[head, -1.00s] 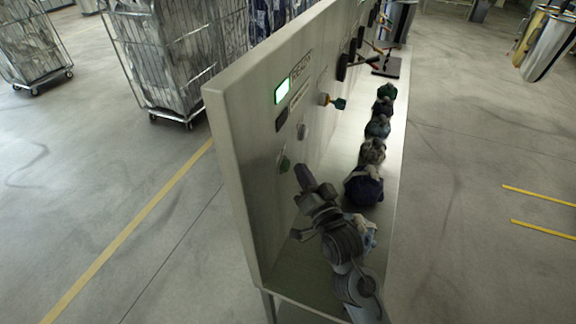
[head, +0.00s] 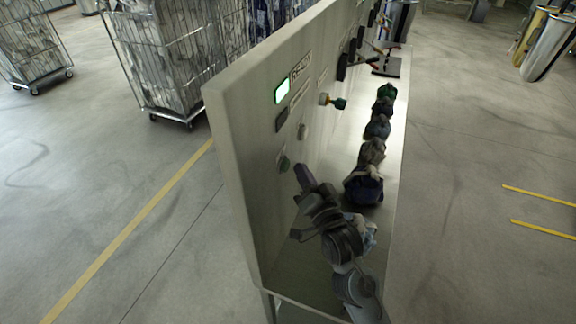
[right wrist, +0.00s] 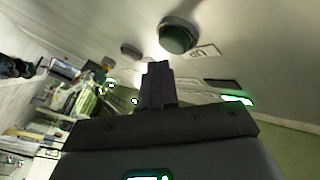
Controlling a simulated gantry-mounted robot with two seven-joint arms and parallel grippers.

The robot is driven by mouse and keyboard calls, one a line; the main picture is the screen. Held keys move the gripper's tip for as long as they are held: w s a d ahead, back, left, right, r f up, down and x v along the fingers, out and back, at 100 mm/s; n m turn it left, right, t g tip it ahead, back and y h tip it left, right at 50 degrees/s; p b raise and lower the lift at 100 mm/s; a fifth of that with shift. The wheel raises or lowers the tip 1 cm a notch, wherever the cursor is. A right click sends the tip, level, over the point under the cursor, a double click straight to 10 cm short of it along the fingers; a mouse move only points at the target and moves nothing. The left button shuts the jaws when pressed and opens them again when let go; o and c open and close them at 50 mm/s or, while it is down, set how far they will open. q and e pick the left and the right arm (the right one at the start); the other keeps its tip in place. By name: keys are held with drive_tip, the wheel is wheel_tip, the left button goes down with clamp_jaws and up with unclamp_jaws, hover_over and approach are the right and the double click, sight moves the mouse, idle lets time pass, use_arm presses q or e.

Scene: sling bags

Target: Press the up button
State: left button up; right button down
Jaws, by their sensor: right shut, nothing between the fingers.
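My left gripper is not in view.
A lit green display (head: 282,94) is beside a label on the panel. Several dark bundles (head: 372,151) lie on the shelf (head: 390,190) along the panel. Wire carts (head: 170,60) stand behind it on the left. The floor on the right is mostly open.

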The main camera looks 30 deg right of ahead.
idle(0.6)
drive_tip(key=shift+w, duration=0.15)
drive_tip(key=shift+w+a, duration=0.25)
idle(0.3)
